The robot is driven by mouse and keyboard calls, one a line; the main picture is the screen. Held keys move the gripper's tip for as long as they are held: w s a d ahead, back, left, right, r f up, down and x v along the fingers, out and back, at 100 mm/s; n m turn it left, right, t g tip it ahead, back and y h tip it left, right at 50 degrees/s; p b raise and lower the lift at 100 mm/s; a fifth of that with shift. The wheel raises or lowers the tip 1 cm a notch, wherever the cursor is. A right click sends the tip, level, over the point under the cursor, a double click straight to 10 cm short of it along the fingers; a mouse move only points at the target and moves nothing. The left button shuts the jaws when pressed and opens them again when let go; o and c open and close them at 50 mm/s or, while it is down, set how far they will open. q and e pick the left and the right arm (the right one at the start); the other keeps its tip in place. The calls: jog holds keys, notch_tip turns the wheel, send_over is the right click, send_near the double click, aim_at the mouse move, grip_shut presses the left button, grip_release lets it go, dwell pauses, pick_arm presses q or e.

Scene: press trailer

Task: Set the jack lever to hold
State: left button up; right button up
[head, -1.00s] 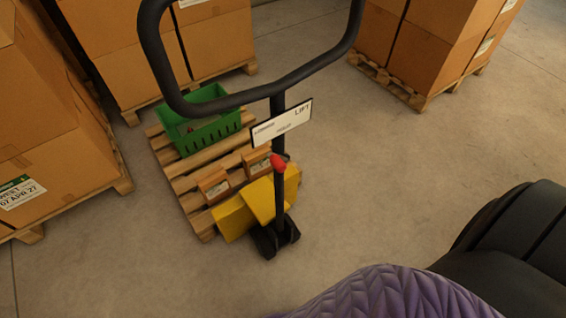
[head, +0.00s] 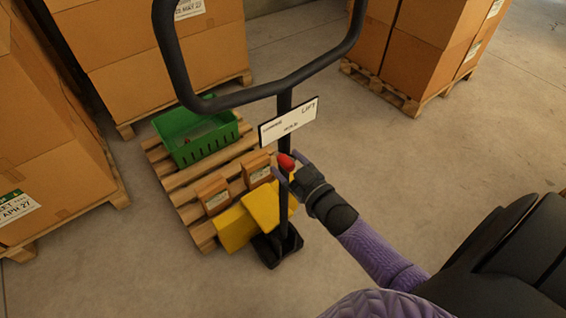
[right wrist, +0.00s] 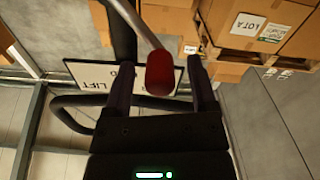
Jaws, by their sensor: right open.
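The jack lever's red knob (head: 286,161) sits on the black post below the label plate (head: 288,123). "LIFT" is legible at the plate's right end; the other words are too small to read surely. My right gripper (head: 285,165) is open with its fingers on either side of the knob. In the right wrist view the red knob (right wrist: 160,73) on its grey rod lies between the two open fingers (right wrist: 160,88), with gaps on both sides. The jack has a black loop handle (head: 238,98) and a yellow body (head: 237,228). My left gripper is out of view.
A wooden pallet (head: 184,194) behind the jack carries a green crate (head: 205,150) and small orange-brown boxes (head: 213,194). Stacked cartons on pallets stand at the left (head: 50,165), back (head: 150,60) and right (head: 425,45). The floor (head: 410,160) between is bare.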

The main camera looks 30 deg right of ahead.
jog(key=shift+w, duration=0.9)
grip_shut()
dwell(0.4)
dwell(0.4)
